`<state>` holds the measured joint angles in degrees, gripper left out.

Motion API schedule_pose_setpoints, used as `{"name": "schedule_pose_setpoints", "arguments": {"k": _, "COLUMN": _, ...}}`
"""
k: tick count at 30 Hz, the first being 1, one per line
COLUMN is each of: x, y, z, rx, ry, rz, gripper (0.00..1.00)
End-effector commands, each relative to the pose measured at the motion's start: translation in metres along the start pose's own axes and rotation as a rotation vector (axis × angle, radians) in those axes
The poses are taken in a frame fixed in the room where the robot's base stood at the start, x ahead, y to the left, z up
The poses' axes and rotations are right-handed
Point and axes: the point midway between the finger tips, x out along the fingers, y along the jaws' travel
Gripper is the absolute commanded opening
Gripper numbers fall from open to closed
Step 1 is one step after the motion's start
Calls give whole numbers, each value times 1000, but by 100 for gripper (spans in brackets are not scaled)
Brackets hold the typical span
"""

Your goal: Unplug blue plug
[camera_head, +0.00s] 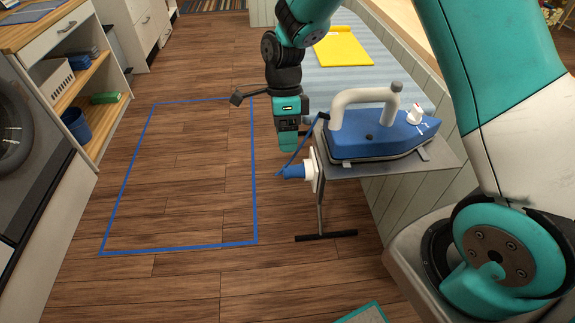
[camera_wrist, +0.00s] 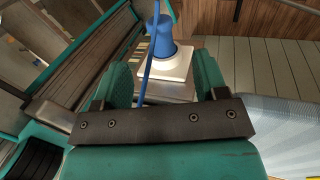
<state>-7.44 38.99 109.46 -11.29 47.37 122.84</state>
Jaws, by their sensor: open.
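The blue plug (camera_head: 293,171) sits in a white socket (camera_head: 313,170) on the near left side of a small grey ironing board (camera_head: 435,157). A blue cord (camera_head: 297,150) runs up from it toward the blue iron (camera_head: 385,136) on the board. My gripper (camera_head: 288,143) points down just above the plug in the head view. In the wrist view, my gripper (camera_wrist: 162,66) has its teal fingers spread, with the white socket (camera_wrist: 166,66) and blue plug (camera_wrist: 161,40) showing between and beyond them. Nothing is held, and I see no contact with the plug.
A blue tape rectangle (camera_head: 256,190) marks clear wooden floor at left. Shelves (camera_head: 88,85) and a washing machine (camera_head: 15,125) stand along the left. The board's stand (camera_head: 325,236) rests on the floor. A yellow folded item (camera_head: 343,47) lies behind on a striped surface.

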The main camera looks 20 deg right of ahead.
Motion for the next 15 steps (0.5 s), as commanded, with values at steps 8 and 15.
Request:
{"name": "schedule_pose_setpoints", "arguments": {"k": 8, "x": 56, "y": 1, "z": 0, "rx": -2, "ry": 2, "rz": 3, "gripper": 66}}
{"name": "schedule_pose_setpoints", "arguments": {"k": 15, "x": 82, "y": 0, "z": 0, "rx": -2, "ry": 1, "rz": 1, "gripper": 66}}
